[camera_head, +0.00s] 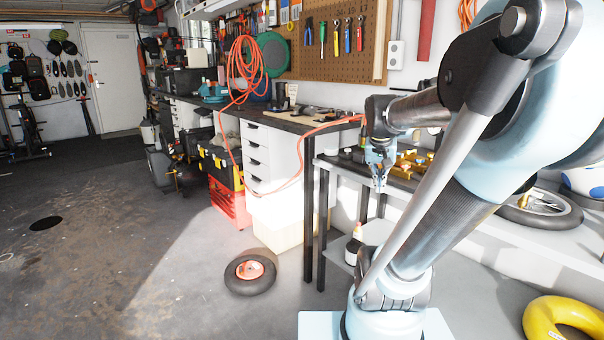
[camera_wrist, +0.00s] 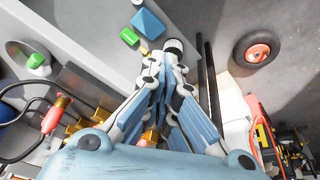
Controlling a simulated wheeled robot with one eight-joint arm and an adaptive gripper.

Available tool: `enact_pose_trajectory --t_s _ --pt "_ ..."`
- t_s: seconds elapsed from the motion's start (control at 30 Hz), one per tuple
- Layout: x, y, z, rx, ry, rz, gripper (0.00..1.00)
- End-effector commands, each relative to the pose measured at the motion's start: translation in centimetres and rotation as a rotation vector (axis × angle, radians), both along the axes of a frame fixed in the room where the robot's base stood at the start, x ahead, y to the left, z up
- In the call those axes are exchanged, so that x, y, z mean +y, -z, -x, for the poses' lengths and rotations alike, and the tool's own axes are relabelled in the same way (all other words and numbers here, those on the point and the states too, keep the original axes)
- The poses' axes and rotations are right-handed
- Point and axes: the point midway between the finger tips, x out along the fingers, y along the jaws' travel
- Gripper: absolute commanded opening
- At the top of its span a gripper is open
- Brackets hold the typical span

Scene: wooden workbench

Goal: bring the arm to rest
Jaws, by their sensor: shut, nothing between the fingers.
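My gripper (camera_head: 380,182) hangs pointing down in the head view, in front of the edge of a dark-topped bench. Its fingers are together with nothing between them. In the wrist view my gripper (camera_wrist: 163,85) fills the middle, its fingers close together. My arm rises at the right of the head view and bends over toward the bench.
Yellow parts (camera_head: 412,162) lie on the bench just right of my gripper. A bottle (camera_head: 354,243) stands on the lower shelf. A wheel (camera_head: 250,273) lies on the floor, which is open to the left. An orange cable (camera_head: 290,178) hangs off the neighbouring bench.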

Motion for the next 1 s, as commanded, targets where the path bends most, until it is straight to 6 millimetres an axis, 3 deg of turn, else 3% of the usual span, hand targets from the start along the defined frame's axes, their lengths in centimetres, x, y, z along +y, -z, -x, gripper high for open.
enact_pose_trajectory --t_s 0.1,0.3,0.5,0.57,0.7,1.0 --pt "1.5 3.2 4.1 0.034 -0.073 -0.017 0.0" --pt "3.5 8.6 9.9 0.085 -0.196 -0.044 0.0" --pt "4.8 12.5 13.7 0.118 -0.284 -0.065 0.0" --pt "5.0 13.2 14.3 0.124 -0.299 -0.069 0.0" --pt "5.2 13.8 14.9 0.13 -0.314 -0.072 0.28" --pt "5.2 13.8 14.9 0.13 -0.314 -0.072 0.28"
